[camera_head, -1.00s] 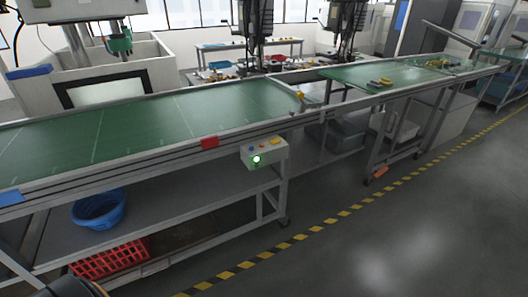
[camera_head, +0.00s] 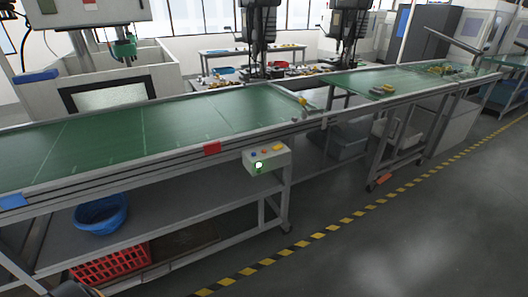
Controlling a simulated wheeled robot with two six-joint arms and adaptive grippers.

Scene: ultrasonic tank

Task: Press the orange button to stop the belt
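A pale control box (camera_head: 267,161) is fixed to the near side of the conveyor frame, close to the middle of the camera_head view. An orange button (camera_head: 278,148) sits at the right of its top face. A blue button (camera_head: 253,154) and a smaller orange-red one are beside it. A white round mark shows on its front. The green belt (camera_head: 140,133) runs from the left edge to behind the box and has thin pale cross lines. Neither of my grippers is in view. A small dark shape at the bottom left edge is too cut off to tell.
A red block (camera_head: 212,147) is on the belt frame left of the box. A blue basin (camera_head: 101,213) and a red crate (camera_head: 112,263) are below the belt. Open grey floor with a yellow-black line (camera_head: 330,225) lies in front.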

